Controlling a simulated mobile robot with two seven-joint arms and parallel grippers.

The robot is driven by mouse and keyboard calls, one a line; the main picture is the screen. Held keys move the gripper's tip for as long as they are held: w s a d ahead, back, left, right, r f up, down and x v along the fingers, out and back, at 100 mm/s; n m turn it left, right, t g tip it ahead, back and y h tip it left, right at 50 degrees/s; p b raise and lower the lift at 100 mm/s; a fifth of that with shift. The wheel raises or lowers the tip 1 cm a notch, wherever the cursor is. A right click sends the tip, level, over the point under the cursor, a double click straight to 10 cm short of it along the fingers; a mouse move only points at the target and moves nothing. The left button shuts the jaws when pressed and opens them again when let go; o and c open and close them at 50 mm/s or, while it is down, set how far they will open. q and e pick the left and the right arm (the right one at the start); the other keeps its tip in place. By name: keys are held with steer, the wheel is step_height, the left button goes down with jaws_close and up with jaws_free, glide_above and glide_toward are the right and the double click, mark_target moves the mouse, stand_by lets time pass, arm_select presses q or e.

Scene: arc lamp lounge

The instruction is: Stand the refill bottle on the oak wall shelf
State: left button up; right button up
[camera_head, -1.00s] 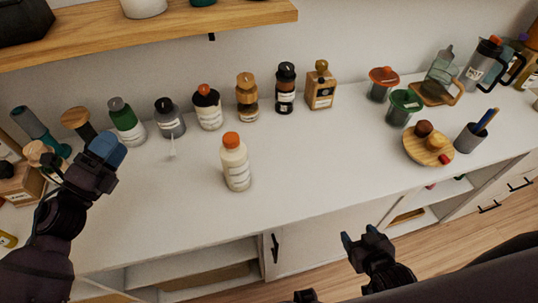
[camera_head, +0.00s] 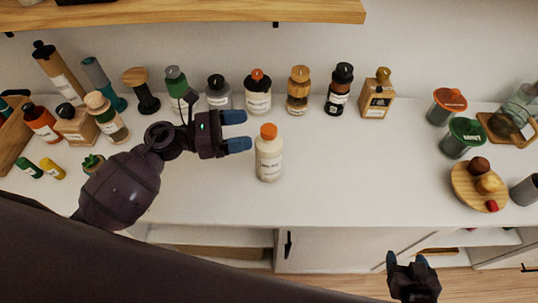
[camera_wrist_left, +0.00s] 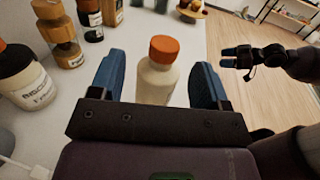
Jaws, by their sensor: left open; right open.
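The refill bottle (camera_head: 269,157) is cream with an orange cap and a pale label. It stands upright on the white counter, apart from the row of bottles behind it. My left gripper (camera_head: 239,131) is open just left of the bottle's upper part, fingers pointing at it. In the left wrist view the bottle (camera_wrist_left: 158,78) shows ahead between the spread fingers (camera_wrist_left: 153,85); I cannot tell whether they touch it. The oak wall shelf (camera_head: 200,16) runs along the top of the head view. My right gripper (camera_head: 408,262) is open and empty in front of the counter.
A round wooden board (camera_head: 464,190) with small items is at right. Free counter (camera_head: 350,170) lies right of the bottle.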

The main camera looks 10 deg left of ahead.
mark_target(268, 129)
arm_select(q)
steer(key=x, duration=0.1)
steer(key=p+x, duration=0.1)
steer(key=x, duration=0.3)
steer(key=shift+s+d+r+p, duration=0.1)
steer(key=shift+s+d+p, duration=0.15)
steer(key=shift+s+p, duration=0.1)
steer(key=shift+w+d, duration=0.2)
steer(key=shift+d, duration=0.2)
steer(key=shift+c, duration=0.3)
jaws_close()
